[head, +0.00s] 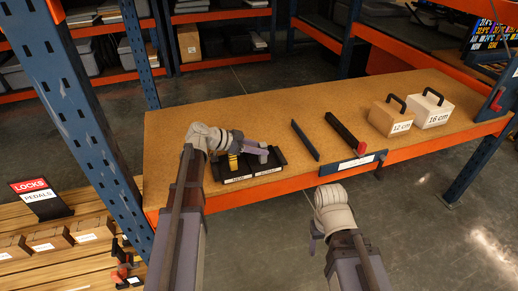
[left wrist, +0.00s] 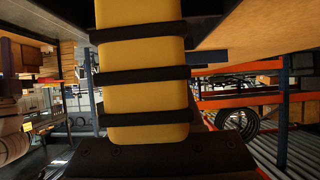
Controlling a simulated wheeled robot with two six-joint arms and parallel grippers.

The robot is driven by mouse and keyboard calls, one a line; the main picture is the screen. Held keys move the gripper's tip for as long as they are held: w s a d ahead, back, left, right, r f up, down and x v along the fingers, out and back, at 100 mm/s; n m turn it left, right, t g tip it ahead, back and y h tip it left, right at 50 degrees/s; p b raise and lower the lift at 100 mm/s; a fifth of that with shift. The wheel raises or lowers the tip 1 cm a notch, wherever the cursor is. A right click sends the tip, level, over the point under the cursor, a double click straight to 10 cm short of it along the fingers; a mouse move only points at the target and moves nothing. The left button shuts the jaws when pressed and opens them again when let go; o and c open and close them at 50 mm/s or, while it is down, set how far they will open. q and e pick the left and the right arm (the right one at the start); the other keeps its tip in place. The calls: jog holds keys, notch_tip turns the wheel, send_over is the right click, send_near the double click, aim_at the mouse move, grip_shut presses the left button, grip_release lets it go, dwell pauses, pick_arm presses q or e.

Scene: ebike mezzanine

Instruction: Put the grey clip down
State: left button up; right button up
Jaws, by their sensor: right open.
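My left gripper (head: 262,152) is low over the black two-part tray (head: 280,168) on the workbench, its wrist bent to the right. I cannot make out a grey clip for certain; grey-violet parts show at the gripper's end, and I cannot tell whether they are finger or clip. A yellow piece with black bands (left wrist: 143,75) fills the middle of the left wrist view and hides the fingertips; yellow also shows below the wrist in the head view (head: 233,161). My right gripper (head: 313,240) is open, in front of the bench edge, its fingers partly hidden by its wrist.
On the bench (head: 220,112) lie a dark blue bar (head: 305,140) and a black-and-red tool (head: 346,134). Boxes marked 12 cm (head: 391,118) and 16 cm (head: 430,108) stand at the right. A blue rack post (head: 85,110) rises at the left. The bench's back middle is clear.

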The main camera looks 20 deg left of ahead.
pick_arm(q)
jog(key=o, duration=0.4)
jog(key=shift+c, duration=0.2)
jog(key=shift+s+a+r+p, duration=0.15)
jog(key=shift+a+r+p, duration=0.05)
jog(key=shift+r+p, duration=0.25)
jog(key=p+v, duration=0.4)
jog(key=v, duration=0.6)
jog(key=shift+a+p, duration=0.1)
jog(key=shift+p, duration=0.3)
jog(key=shift+s+a+r, duration=0.2)
jog(key=shift+s+a, duration=0.15)
jog(key=shift+a, duration=0.05)
jog(key=s+d+f+g, duration=0.1)
jog(key=d, duration=0.2)
jog(key=s+d+f+g, duration=0.1)
jog(key=d, duration=0.2)
jog(key=d+f+n+g+y, duration=0.1)
jog(key=d+f, duration=0.1)
jog(key=shift+s+d, duration=0.4)
jog(key=s+d+f+n+g+y, duration=0.2)
jog(key=s+d+f+n+y, duration=0.1)
jog(key=s+d+y, duration=0.2)
jog(key=s+d+f+n+g+y, duration=0.2)
jog(key=s+d+f+n+y, duration=0.1)
jog(key=s+d, duration=0.6)
jog(key=shift+s+f+y, duration=0.7)
jog(key=shift+s+y, duration=0.25)
jog(key=shift+y, duration=0.35)
